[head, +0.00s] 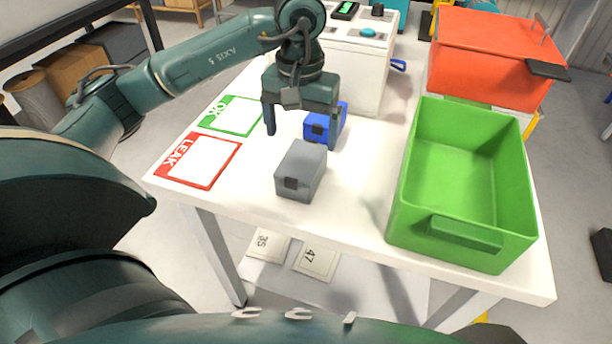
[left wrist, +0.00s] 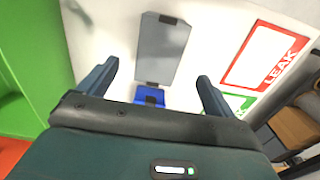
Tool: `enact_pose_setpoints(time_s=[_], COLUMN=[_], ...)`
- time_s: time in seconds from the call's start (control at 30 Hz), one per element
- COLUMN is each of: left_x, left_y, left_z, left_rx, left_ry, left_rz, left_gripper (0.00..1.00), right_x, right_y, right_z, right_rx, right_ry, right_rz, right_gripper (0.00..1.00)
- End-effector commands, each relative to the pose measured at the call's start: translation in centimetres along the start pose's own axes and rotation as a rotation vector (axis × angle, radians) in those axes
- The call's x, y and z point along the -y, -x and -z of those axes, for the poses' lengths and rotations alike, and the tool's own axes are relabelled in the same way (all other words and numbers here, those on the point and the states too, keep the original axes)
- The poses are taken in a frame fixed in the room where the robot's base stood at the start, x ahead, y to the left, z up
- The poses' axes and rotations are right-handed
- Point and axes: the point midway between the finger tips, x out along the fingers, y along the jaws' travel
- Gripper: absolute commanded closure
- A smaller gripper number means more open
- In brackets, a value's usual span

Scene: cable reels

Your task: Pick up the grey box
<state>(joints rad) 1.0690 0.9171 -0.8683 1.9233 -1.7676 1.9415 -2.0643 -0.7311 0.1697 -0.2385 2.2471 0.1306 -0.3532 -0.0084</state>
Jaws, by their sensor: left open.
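The grey box (head: 301,171) sits on the white table near its front edge, with a dark square patch on its side. It also shows in the left wrist view (left wrist: 160,52), ahead of the fingertips. My left gripper (head: 301,137) is open and empty above the table, behind the grey box in the head view. Its two fingers also show in the left wrist view (left wrist: 155,78), apart, with the grey box beyond the gap. A blue box (head: 325,122) sits behind the grey box, partly hidden by the gripper. My right gripper is not in view.
A green bin (head: 408,200) stands on the table at the right, with a red container (head: 490,60) behind it. A red LEAK card (head: 198,160) and a green OK card (head: 231,115) lie at the left. A white machine (head: 358,75) stands at the back.

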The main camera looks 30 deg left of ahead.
Motion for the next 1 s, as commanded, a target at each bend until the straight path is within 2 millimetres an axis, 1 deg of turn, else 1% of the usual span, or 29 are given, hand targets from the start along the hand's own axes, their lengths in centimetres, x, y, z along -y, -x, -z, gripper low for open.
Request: enact_pose_setpoints(time_s=[0.03, 0.1, 0.2, 0.43, 0.6, 0.7, 0.8, 1.0], left_x=[0.0, 0.0, -0.1, -0.1, -0.1, -0.1, -0.1, -0.1], left_y=[-1.1, -2.4, -3.7, -5.4, -8.0, -9.2, -9.7, -9.8], left_z=[-0.1, -0.1, -0.1, 0.0, 0.1, 0.2, 0.2, 0.2], left_rx=[0.006, 0.005, 0.004, 0.004, 0.005, 0.004, 0.002, 0.001], left_ry=[0.0, -0.001, 0.0, 0.0, 0.0, 0.0, -0.001, -0.001], left_rz=[0.001, 0.0, -0.002, -0.003, -0.003, -0.003, -0.005, -0.004], left_gripper=[0.09, 0.09, 0.09, 0.09, 0.09, 0.09, 0.09, 0.09], right_x=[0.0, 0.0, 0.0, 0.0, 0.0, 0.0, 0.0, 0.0], right_y=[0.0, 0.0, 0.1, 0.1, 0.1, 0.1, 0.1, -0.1], right_z=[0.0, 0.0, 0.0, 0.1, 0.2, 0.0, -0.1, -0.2], right_rx=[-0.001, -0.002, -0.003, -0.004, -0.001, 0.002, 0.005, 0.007], right_ry=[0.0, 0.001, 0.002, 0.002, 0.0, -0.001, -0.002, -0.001], right_rz=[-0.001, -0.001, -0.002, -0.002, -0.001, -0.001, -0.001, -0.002], right_gripper=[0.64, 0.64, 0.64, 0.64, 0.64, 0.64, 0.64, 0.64])
